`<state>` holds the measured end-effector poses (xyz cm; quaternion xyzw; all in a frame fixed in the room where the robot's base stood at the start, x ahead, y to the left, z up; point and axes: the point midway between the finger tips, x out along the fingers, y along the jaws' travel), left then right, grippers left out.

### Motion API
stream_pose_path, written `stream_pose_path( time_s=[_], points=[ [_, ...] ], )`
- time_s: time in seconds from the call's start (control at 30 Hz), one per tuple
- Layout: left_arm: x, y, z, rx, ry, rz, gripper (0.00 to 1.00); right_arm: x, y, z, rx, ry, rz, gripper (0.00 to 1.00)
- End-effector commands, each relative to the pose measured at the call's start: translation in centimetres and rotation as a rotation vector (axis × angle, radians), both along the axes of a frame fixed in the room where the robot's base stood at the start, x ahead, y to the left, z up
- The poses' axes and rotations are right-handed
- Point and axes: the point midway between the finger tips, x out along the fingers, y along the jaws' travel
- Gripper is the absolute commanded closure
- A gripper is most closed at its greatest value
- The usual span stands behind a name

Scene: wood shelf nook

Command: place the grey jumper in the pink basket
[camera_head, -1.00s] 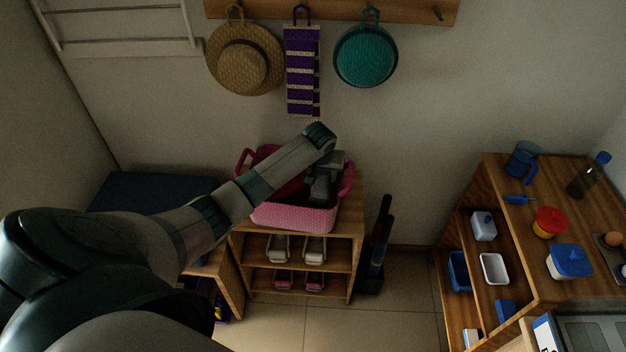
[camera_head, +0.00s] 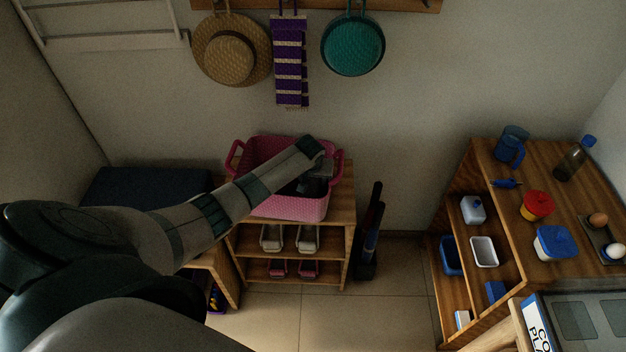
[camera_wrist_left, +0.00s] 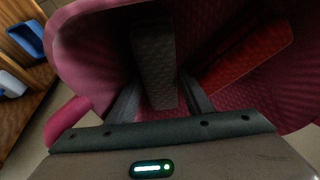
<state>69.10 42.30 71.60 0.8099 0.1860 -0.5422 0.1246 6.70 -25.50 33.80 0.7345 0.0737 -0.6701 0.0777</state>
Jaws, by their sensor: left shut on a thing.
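The pink basket (camera_head: 290,208) stands on top of the small wooden shoe shelf below the hooks. My left gripper (camera_head: 314,187) reaches down inside it, its fingertips hidden by the basket's front wall. In the left wrist view, the gripper (camera_wrist_left: 158,98) is shut on the grey jumper (camera_wrist_left: 153,55), a dark grey folded strip between the two fingers. The jumper is inside the basket walls (camera_wrist_left: 88,50); I cannot tell whether it touches the bottom. A red folded item (camera_wrist_left: 248,55) lies in the basket beside it. My right gripper is not in view.
A straw hat (camera_head: 230,50), a purple striped scarf (camera_head: 290,60) and a teal round item (camera_head: 353,46) hang above. Shoes sit on the shelf (camera_head: 342,210) below. A dark cushioned bench (camera_head: 145,188) is left; a wooden unit with containers (camera_head: 500,165) is right.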

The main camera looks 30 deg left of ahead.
Motion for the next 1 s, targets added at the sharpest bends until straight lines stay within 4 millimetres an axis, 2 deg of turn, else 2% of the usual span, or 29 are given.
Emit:
stream_pose_path(
  time_s=[0.5,0.53,0.57,1.0],
  points=[
    [0.08,0.01,-0.81,0.0,-0.002,0.0,0.85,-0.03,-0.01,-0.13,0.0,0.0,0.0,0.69],
    [0.03,0.01,-0.89,0.0,-0.001,0.0,0.51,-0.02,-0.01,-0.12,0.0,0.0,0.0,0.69],
    [0.03,0.01,-0.83,0.0,-0.001,0.0,0.46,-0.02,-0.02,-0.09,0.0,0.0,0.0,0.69],
    [0.01,0.06,-0.37,0.001,0.0,0.0,0.46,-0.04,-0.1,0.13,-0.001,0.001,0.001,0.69]
  ],
)
